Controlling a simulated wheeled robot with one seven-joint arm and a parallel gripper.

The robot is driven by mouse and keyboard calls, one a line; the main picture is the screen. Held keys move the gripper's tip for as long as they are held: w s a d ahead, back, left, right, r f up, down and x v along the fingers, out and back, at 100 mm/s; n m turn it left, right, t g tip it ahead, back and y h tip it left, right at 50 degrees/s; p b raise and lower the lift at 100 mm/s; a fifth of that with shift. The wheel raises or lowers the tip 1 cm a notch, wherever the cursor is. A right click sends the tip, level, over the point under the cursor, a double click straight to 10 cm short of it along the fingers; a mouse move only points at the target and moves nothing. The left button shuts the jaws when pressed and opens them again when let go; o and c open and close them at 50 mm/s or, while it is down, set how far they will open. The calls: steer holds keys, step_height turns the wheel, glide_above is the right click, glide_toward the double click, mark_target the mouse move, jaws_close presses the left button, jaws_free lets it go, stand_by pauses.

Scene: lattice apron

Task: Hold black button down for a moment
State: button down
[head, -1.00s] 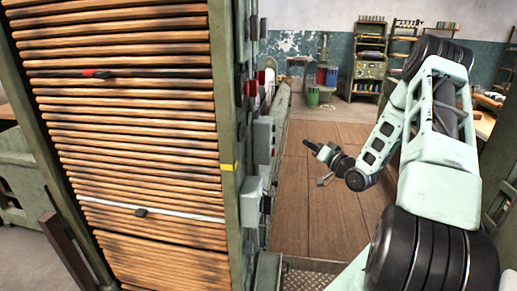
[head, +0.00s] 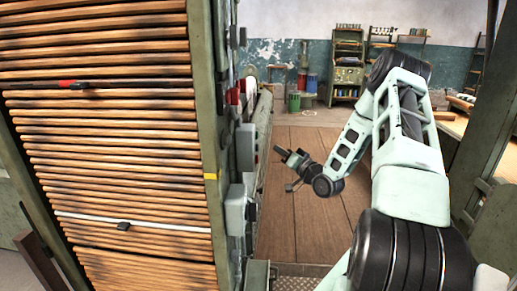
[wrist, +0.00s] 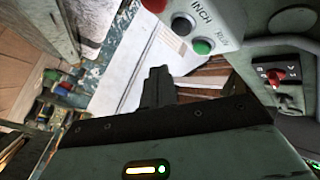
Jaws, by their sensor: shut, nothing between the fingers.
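The black button (wrist: 181,26) shows in the wrist view on a pale control box, beside the word INCH, between a red button (wrist: 154,4) cut off by the top edge and a green button (wrist: 202,47) marked RUN. My gripper (wrist: 159,72) is shut and empty, below and left of these buttons in that view, apart from them. In the head view my gripper (head: 279,151) is just right of the boxes on the side of the slatted machine. The black button cannot be made out there.
A red rotary switch (wrist: 276,76) is on a dark plate at the right of the wrist view. In the head view, grey boxes (head: 246,147) jut from the machine's post (head: 205,120). Plank floor (head: 300,220) lies open beyond my arm. A bench (head: 458,128) stands at right.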

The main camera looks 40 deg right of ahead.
steer(key=shift+w+a, duration=1.15)
steer(key=shift+w, duration=0.25)
steer(key=shift+w+a, duration=0.1)
stand_by(1.0)
steer(key=shift+w+a, duration=0.2)
steer(key=shift+w, duration=0.05)
steer(key=shift+w+a+b, duration=0.3)
steer(key=shift+w+a, duration=0.05)
steer(key=shift+w, duration=0.05)
stand_by(2.3)
stand_by(1.1)
steer(key=shift+s+d, duration=0.6)
steer(key=shift+s, duration=0.15)
steer(key=shift+s+d, duration=1.65)
steer(key=shift+s, duration=0.25)
